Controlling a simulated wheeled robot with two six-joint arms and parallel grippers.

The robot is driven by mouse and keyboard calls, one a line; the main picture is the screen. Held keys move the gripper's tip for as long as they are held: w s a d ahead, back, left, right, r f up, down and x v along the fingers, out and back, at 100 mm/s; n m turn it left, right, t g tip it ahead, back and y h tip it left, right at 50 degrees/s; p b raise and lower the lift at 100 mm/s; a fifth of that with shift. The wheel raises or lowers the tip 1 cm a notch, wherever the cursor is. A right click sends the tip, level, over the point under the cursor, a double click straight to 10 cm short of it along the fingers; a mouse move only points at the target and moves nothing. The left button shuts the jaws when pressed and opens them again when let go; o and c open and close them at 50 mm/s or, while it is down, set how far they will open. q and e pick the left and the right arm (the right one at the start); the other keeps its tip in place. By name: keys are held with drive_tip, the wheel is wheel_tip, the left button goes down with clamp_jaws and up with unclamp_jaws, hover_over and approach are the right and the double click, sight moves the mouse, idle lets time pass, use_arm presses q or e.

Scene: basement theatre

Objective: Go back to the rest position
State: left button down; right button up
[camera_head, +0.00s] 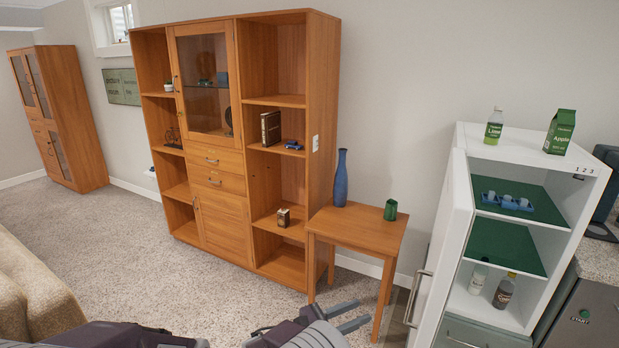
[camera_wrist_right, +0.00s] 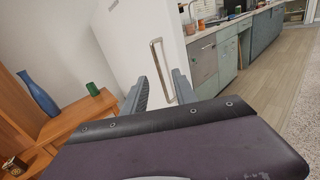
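My right gripper (camera_head: 346,317) shows at the bottom of the head view, in front of the small wooden table. Its two fingers stand apart with nothing between them, and the right wrist view shows the same open gap (camera_wrist_right: 160,92). In the wrist view the fingers point toward the white fridge door and its handle (camera_wrist_right: 161,70); whether they touch it I cannot tell, but they are not closed on it. My left arm shows as a dark purple part at the bottom left of the head view; its fingers are hidden.
The white fridge (camera_head: 583,165) stands open at right, its door (camera_head: 443,240) swung left. Bottles and a green carton (camera_head: 560,132) are on and inside it. The small table (camera_head: 350,228) holds a blue vase (camera_head: 341,180) and green cup (camera_head: 390,210). Carpet (camera_head: 130,250) is clear at left.

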drive_tip(key=s+d+r+m+g+y, duration=0.1)
drive_tip(key=s+d+r+m+g, duration=0.25)
drive_tip(key=d, duration=0.55)
drive_tip(key=s+d+r+m+g+y, duration=0.1)
drive_tip(key=s+d+r+m+g, duration=0.2)
drive_tip(key=d, duration=0.5)
drive_tip(key=s+d+f+m+g+y, duration=0.1)
drive_tip(key=s+f+m+g+y, duration=0.2)
drive_tip(key=s, duration=0.4)
drive_tip(key=s+f+m+g+y, duration=0.1)
drive_tip(key=s+f+m+y, duration=0.2)
drive_tip(key=s+m+y, duration=0.3)
drive_tip(key=s+a+f+m+t+y, duration=0.1)
drive_tip(key=a+f+m+t+y, duration=0.3)
drive_tip(key=a, duration=0.6)
wheel_tip(320, 180, down, 2)
drive_tip(key=m+y, duration=0.1)
drive_tip(key=m, duration=0.2)
